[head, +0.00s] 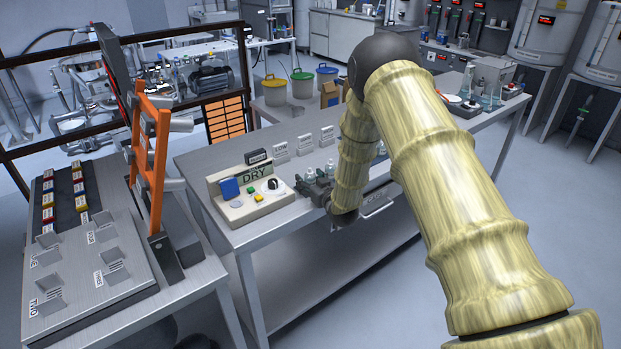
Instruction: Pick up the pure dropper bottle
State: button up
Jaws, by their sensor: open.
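Small clear dropper bottles stand on the steel bench (225,160). One bottle (310,174) is just behind my gripper, and a second bottle (330,167) stands to its right, close to my forearm. Another bottle (381,148) shows partly past the right side of my arm. I cannot read which bottle is the pure one. My gripper (312,186) is open, low at the front of the bench beside the nearest bottles. My arm hides part of the bottle row, and I cannot tell whether the fingers touch a bottle.
A beige control box (250,205) with a DRY display and knob is left of my gripper. Small label stands (305,143) line up behind the bottles. An orange rack (150,160) and a tray board (95,250) are at the left. Glassware (487,98) stands at the bench's far right.

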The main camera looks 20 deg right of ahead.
aim_at(312, 173)
jog(key=shift+w, duration=0.1)
jog(key=c, duration=1.1)
jog(key=shift+r, duration=0.1)
jog(key=shift+r+b, duration=0.95)
jog(key=shift+r, duration=0.4)
jog(key=shift+s+d+r, duration=0.1)
jog(key=shift+s+r, duration=0.15)
jog(key=d+b+v, duration=0.1)
jog(key=v, duration=0.4)
jog(key=d+b+v, duration=0.1)
jog(key=b+v, duration=0.1)
jog(key=v, duration=0.3)
jog(key=d+b+v, duration=0.1)
jog(key=v, duration=0.4)
jog(key=shift+f, duration=0.3)
jog(key=shift+a, duration=0.1)
